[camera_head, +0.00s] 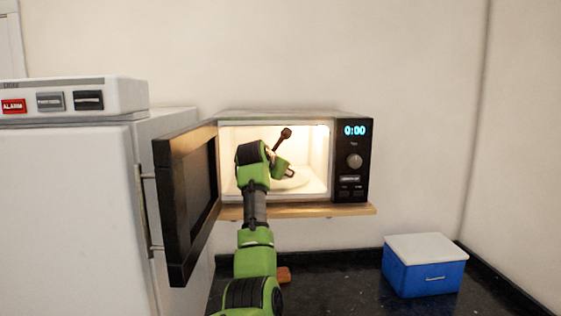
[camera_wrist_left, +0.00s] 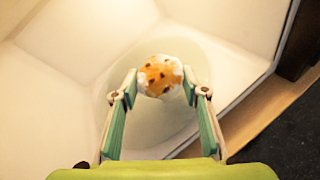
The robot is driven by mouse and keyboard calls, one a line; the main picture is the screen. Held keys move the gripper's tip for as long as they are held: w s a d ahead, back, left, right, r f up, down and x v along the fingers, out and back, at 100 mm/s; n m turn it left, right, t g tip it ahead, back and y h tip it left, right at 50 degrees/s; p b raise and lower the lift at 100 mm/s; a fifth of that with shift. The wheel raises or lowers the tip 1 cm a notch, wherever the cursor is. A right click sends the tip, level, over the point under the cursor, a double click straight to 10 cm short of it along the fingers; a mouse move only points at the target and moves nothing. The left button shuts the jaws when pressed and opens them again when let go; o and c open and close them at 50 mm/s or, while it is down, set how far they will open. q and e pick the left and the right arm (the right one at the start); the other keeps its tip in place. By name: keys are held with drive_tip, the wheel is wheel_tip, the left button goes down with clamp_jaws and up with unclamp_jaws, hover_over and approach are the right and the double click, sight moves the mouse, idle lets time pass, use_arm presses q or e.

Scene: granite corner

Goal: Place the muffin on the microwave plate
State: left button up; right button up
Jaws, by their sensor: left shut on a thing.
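The muffin (camera_wrist_left: 160,70) has an orange-brown top with dark bits and a pale wrapper. My left gripper (camera_wrist_left: 159,88) is shut on it, one finger at each side, in the left wrist view. The round, pale microwave plate (camera_wrist_left: 150,128) lies behind and below the muffin in that view; I cannot tell whether they touch. In the head view my left gripper (camera_head: 286,170) is inside the lit, open microwave (camera_head: 354,180), over the plate (camera_head: 300,184). The muffin is hidden there by my arm. My right gripper is in neither view.
The microwave door (camera_head: 190,195) stands open to the left of my arm. The microwave rests on a wooden shelf (camera_head: 345,210). A blue box with a white lid (camera_head: 424,268) is on the dark counter at right. A white fridge (camera_head: 70,215) stands at left.

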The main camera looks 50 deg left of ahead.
use_arm(q)
drive_tip(key=shift+w+a+r+p, duration=0.1)
drive_tip(key=shift+w+a+p, duration=0.2)
drive_tip(key=shift+w+a, duration=0.3)
drive_tip(key=w+a+p, duration=0.1)
drive_tip(key=a+p, duration=0.1)
drive_tip(key=shift+w+a+p, duration=0.3)
drive_tip(key=shift+w+p, duration=0.05)
drive_tip(key=shift+w, duration=0.05)
drive_tip(key=shift+f, duration=0.85)
drive_tip(key=shift+f, duration=0.2)
drive_tip(key=o, duration=0.6)
drive_tip(key=shift+s, duration=0.1)
drive_tip(key=shift+o, duration=0.2)
drive_tip(key=shift+d+r, duration=0.1)
drive_tip(key=shift+r, duration=0.1)
